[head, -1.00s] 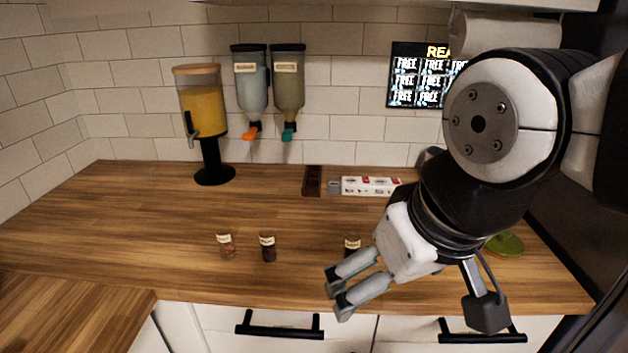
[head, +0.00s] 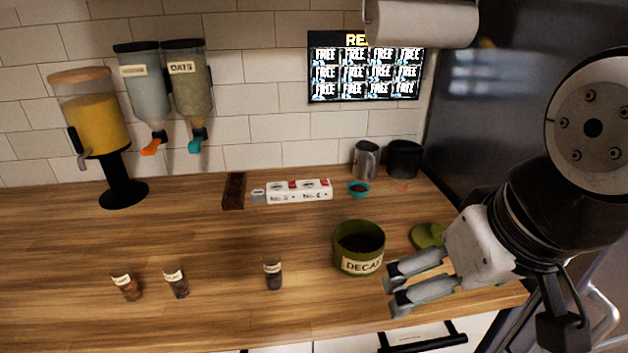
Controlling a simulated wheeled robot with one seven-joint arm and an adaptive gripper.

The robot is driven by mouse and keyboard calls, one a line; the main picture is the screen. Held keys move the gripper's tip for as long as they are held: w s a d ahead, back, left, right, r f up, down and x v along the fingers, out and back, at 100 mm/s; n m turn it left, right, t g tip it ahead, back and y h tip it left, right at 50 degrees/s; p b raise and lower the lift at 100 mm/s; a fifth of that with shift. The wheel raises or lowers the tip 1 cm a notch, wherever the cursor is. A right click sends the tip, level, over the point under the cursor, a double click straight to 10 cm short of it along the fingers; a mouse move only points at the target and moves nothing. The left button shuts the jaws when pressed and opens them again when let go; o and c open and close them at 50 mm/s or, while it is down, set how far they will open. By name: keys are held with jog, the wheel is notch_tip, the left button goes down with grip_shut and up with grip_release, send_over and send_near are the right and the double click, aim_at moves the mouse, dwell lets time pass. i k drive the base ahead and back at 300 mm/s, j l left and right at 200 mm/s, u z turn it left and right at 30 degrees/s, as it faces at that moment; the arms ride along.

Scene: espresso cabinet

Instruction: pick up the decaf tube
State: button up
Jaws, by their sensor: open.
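A green round container (head: 359,248) with a "DECAF" label stands upright and open-topped on the wooden counter, right of the middle in the head view. Dark contents show inside it. My gripper (head: 393,290) is open and empty, just to the right of the container's front, with its two fingers pointing left. Whether a finger touches the container cannot be told. A green lid-like disc (head: 427,236) lies behind my gripper, partly hidden by it.
Three small labelled jars, left (head: 126,285), middle (head: 176,281) and right (head: 273,273), stand along the counter's front. The counter's centre is clear.

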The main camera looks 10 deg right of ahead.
aim_at(178, 281)
jog(key=k+j+u, duration=0.55)
jog(key=k+j, duration=0.15)
jog(key=k, duration=0.1)
